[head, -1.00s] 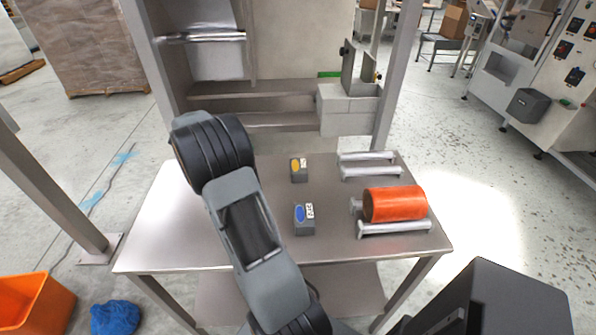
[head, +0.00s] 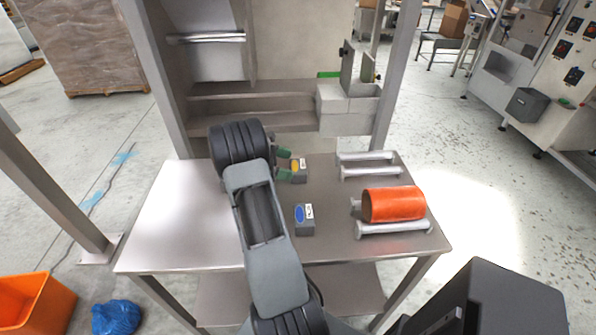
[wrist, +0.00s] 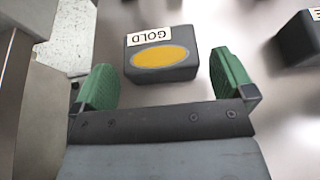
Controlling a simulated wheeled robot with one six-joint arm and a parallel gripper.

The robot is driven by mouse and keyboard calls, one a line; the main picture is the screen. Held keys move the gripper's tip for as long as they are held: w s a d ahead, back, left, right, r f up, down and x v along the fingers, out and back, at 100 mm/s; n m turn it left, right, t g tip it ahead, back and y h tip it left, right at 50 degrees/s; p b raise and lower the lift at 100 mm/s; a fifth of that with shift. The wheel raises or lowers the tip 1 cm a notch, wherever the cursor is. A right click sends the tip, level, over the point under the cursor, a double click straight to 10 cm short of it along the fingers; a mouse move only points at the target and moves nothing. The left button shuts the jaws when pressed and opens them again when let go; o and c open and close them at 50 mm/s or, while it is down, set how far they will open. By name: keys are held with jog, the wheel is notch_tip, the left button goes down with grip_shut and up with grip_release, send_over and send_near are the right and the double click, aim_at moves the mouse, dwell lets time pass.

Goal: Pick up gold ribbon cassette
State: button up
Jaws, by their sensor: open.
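The gold ribbon cassette (head: 299,172) is a small dark grey block with a yellow oval and a white label. It sits near the back of the steel table. In the wrist view the cassette (wrist: 161,62) shows the label "GOLD" and lies just ahead of and between the two fingertips. My gripper (head: 285,164) has green fingers and comes at the cassette from the left. In the wrist view my gripper (wrist: 163,80) is open, with a gap between each finger and the cassette.
A similar cassette with a blue oval (head: 304,219) stands nearer the front edge. An orange roll (head: 393,204) lies on a metal cradle (head: 394,228) at the right, with an empty cradle (head: 368,165) behind. The table's left side (head: 185,225) is clear.

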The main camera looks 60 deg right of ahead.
aim_at(294, 166)
jog(key=shift+p+x, duration=0.55)
jog(key=shift+x, duration=2.1)
jog(key=shift+w+f, duration=0.1)
jog(key=shift+c, duration=0.2)
jog(key=c, duration=0.6)
